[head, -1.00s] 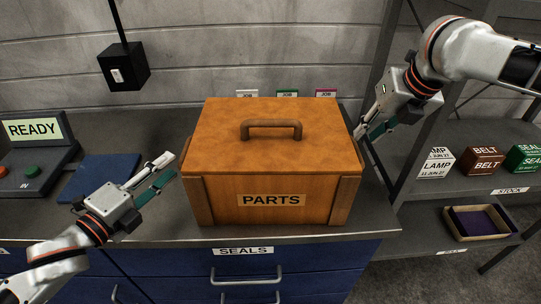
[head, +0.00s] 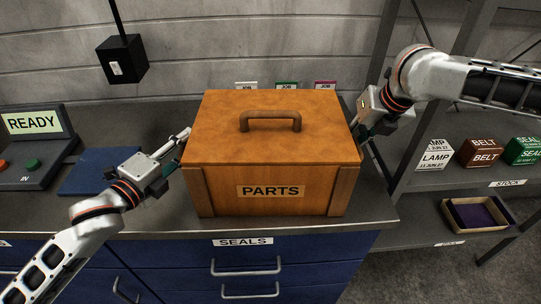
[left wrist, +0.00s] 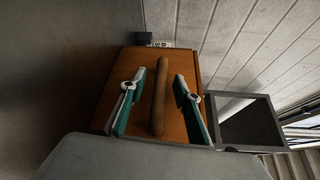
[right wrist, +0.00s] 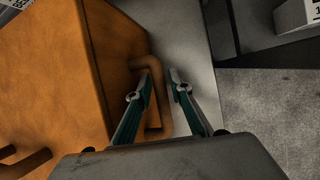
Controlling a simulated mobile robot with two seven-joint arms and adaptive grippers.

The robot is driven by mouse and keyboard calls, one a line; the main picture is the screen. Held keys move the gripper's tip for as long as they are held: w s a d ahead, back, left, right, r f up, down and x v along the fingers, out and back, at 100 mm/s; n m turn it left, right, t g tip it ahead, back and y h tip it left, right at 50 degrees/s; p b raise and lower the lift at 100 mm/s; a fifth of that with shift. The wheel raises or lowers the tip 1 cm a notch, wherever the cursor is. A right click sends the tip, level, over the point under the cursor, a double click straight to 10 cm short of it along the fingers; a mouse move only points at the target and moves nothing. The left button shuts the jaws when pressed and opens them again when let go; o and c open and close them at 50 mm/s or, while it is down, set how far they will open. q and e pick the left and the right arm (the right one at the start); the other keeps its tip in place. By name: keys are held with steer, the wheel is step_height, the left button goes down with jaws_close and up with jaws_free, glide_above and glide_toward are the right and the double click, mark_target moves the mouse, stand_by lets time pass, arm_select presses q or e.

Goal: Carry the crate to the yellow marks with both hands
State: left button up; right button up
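The brown wooden crate (head: 272,150) has a PARTS label and a lid with a handle (head: 270,117). It stands level on the grey counter. My left gripper (head: 181,142) is at the crate's left side. In the left wrist view its fingers (left wrist: 155,90) are open, with an upright side handle (left wrist: 159,95) between them. My right gripper (head: 362,133) is at the right side, partly hidden by the crate. In the right wrist view its fingers (right wrist: 163,85) are open, with a side handle (right wrist: 155,110) at the left finger. No yellow marks are in view.
A console reading READY (head: 35,135) and a blue mat (head: 98,170) are on the counter at left. Small JOB cards (head: 287,86) stand behind the crate. A rack at right holds boxes (head: 484,152) and a tray (head: 478,214). A dark box (head: 122,60) hangs above.

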arm_select(q)
steer(key=shift+w, duration=0.1)
arm_select(e)
steer(key=shift+f, duration=0.15)
arm_select(q)
steer(key=shift+c, duration=0.4)
arm_select(e)
steer(key=shift+c, duration=0.4)
arm_select(q)
steer(key=c, duration=0.6)
arm_select(e)
jaws_close()
arm_select(q)
jaws_close()
